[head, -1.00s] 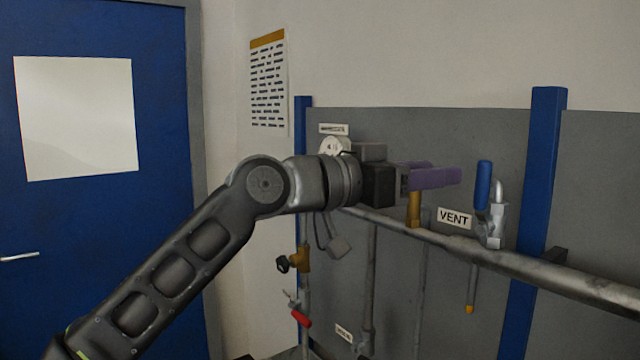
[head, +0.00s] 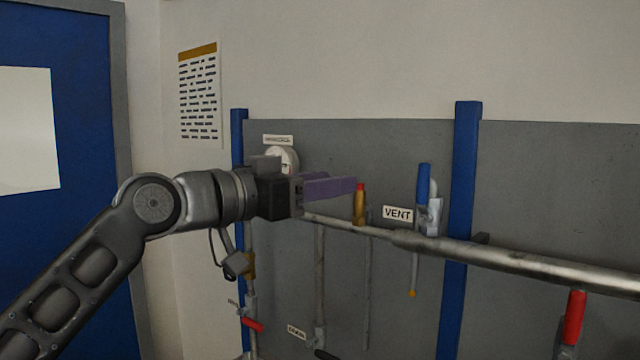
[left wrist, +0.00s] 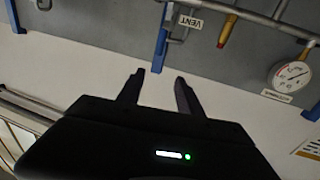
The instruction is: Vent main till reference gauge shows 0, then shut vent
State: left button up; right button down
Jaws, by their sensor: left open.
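The vent valve (head: 435,215) is on the pipe beside the VENT label (head: 397,214). Its blue handle (head: 424,184) stands upright, along the post. The round white gauge (head: 289,158) is partly hidden behind my left gripper. The gauge also shows in the left wrist view (left wrist: 291,75), its dark needle visible but its numbers too small to read. My left gripper (head: 355,185) is open and empty, its purple-looking fingers pointing right, left of the blue handle and apart from it in the picture. In the left wrist view its fingers (left wrist: 160,78) are spread. My right gripper is not in view.
A brass fitting with a red top (head: 360,204) stands near my fingertips in the picture. A horizontal pipe (head: 500,257) runs below. A blue post (head: 466,150) stands right of the vent valve. A red handle (head: 574,317) is at lower right, another (head: 253,325) at lower left.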

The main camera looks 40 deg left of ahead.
pick_arm(q)
jog(key=shift+c, duration=0.4)
jog(key=shift+a+f, duration=0.1)
jog(key=shift+a, duration=0.1)
jog(key=shift+c, duration=0.7)
jog(key=w+a+f+n+y+b, duration=0.1)
jog(key=a+f+n+g+y, duration=0.1)
jog(key=f, duration=0.1)
jog(key=w+a+f+y+b, duration=0.1)
jog(key=a+f, duration=0.1)
jog(key=shift+w+n+y+b, duration=0.3)
jog(key=shift+n+y, duration=0.1)
jog(key=c, duration=0.6)
jog(key=w+n, duration=0.1)
jog(key=w+f+n+b, duration=0.1)
jog(key=n, duration=0.1)
jog(key=w+n, duration=0.1)
jog(key=n, duration=0.1)
jog(key=shift+w+a+f+g+y+b, duration=0.25)
jog(key=shift+w+a+g+y+b, duration=0.05)
jog(key=shift+w+a, duration=0.1)
grip_shut()
notch_tip(320, 180, up, 5)
jog(key=w+d+n+t+h, duration=0.1)
jog(key=w+d+n, duration=0.1)
jog(key=n, duration=0.9)
jog(key=shift+w+d+f+n+t+h, duration=0.15)
jog(key=shift+w+d+n+t+h, duration=0.2)
jog(key=shift+w+t+h, duration=0.1)
